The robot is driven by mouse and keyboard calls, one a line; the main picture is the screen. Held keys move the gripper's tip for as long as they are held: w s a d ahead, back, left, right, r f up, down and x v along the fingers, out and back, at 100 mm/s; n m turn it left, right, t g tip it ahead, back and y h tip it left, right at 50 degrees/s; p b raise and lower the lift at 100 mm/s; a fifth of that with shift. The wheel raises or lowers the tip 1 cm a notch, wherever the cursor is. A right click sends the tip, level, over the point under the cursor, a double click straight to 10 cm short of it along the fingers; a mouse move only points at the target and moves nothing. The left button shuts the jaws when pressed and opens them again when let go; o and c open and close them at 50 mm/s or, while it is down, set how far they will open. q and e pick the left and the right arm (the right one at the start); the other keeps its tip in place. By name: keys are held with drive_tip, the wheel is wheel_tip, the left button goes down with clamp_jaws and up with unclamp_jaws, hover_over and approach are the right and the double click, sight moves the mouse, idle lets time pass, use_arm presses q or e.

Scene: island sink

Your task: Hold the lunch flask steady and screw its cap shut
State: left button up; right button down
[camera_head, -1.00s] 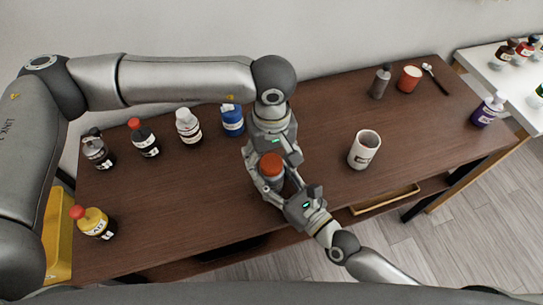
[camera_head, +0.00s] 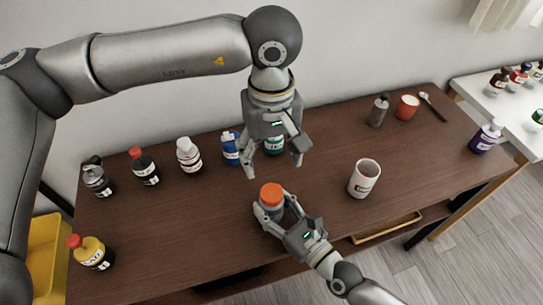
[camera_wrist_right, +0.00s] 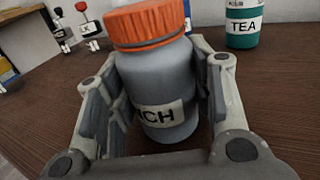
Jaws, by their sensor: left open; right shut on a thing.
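The lunch flask (camera_head: 271,209) is grey with a pale label and stands upright on the brown table. Its orange cap (camera_head: 271,192) sits on top; I cannot tell how tight it is. My right gripper (camera_head: 275,207) is shut around the flask's body below the cap. The right wrist view shows the flask (camera_wrist_right: 160,88) between the two fingers, its label partly reading "CH", with the orange cap (camera_wrist_right: 148,27) above them. My left gripper (camera_head: 274,168) is open and empty, fingers pointing down, above and behind the cap and apart from it.
A teal flask labelled TEA (camera_wrist_right: 243,22) stands behind, partly hidden by my left gripper in the head view. A blue bottle (camera_head: 231,150) is left of it, with several bottles further left. A white mug (camera_head: 364,179) stands right. The front table between is clear.

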drive_tip(key=c, duration=0.6)
unclamp_jaws()
drive_tip(key=v, duration=1.2)
drive_tip(key=shift+s+d, duration=0.1)
drive_tip(key=shift+d, duration=0.05)
